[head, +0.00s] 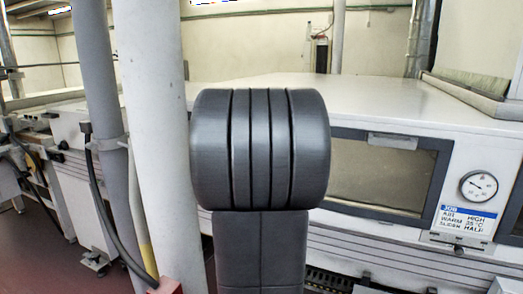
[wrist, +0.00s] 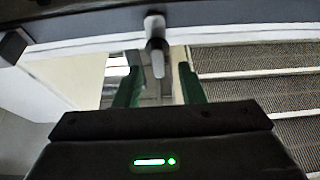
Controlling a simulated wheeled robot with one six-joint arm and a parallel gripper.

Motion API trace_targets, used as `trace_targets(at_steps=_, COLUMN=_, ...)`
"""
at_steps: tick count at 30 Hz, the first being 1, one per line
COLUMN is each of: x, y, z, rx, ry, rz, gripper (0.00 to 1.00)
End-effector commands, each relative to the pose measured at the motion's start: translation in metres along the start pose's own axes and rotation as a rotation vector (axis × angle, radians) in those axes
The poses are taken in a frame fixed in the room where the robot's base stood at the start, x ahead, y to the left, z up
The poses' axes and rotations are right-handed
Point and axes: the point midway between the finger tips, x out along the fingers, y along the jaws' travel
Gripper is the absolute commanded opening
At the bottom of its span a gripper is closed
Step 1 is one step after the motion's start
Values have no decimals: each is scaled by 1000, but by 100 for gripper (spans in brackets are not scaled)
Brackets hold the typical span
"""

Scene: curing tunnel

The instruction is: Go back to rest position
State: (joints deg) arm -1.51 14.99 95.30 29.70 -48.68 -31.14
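My gripper (wrist: 158,82) shows in the wrist view, with two green fingers standing apart and nothing held between them. A small dark and light grey knob or lever (wrist: 156,48) hangs from a dark bar just beyond the fingertips. It appears in line with the gap, and I cannot tell how far off it is. In the head view a thick grey link of my arm stands upright in the middle, and the gripper is hidden from that view.
The long white tunnel machine (head: 400,95) runs behind my arm, with a dark-framed window (head: 380,180) and a round gauge (head: 478,187). A white column (head: 155,130) and a grey pipe (head: 100,80) stand close on the left. Slatted panels (wrist: 265,85) show right in the wrist view.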

Motion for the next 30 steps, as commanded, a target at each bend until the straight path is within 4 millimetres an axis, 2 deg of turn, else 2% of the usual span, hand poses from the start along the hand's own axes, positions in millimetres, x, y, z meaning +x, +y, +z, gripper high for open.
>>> trace_targets(at_steps=4, x=31, y=2, z=-1, rx=-2, ry=0, rz=4, gripper=36)
trace_targets(at_steps=21, x=30, y=-3, z=-6, rx=618, ry=-1, rz=257, gripper=36)
trace_targets(at_steps=30, x=29, y=-4, z=-5, rx=832, ry=0, rz=346, gripper=36)
